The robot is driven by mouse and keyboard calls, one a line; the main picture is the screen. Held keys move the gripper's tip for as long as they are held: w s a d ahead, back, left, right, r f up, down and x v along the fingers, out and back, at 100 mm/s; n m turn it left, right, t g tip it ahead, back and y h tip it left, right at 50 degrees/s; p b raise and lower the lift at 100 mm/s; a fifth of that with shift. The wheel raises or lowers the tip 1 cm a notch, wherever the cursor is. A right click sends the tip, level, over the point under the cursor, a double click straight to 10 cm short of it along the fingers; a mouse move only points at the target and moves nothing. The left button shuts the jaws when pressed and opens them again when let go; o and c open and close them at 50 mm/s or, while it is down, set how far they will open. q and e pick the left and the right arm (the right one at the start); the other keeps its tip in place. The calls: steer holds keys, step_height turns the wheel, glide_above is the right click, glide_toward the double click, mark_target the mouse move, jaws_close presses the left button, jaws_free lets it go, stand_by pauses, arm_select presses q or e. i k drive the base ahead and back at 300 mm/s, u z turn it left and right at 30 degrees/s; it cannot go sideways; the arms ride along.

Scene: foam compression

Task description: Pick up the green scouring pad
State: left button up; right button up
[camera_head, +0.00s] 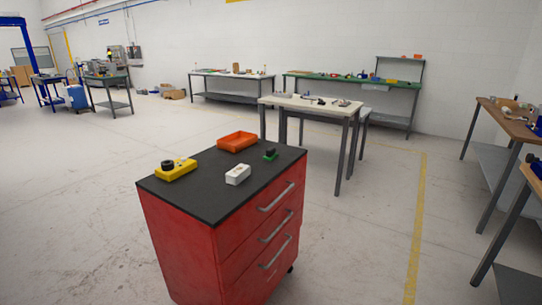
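A small green item (270,157) with a dark piece on top lies on the black top (215,205) of a red drawer cabinet (190,250), near its right edge. It may be the green scouring pad, but it is too small to tell. Neither of my grippers is in view.
An orange tray (237,141), a yellow block with a black round part (176,170) and a white block (238,175) share the cabinet top. A white-topped table (320,104) stands behind. Wooden-topped benches (515,123) stand at right. Open floor (375,235) lies right of the cabinet.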

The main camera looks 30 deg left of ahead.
mark_target(271, 154)
steer(key=u, duration=0.45)
steer(key=i, duration=1.35)
steer(key=u, duration=2)
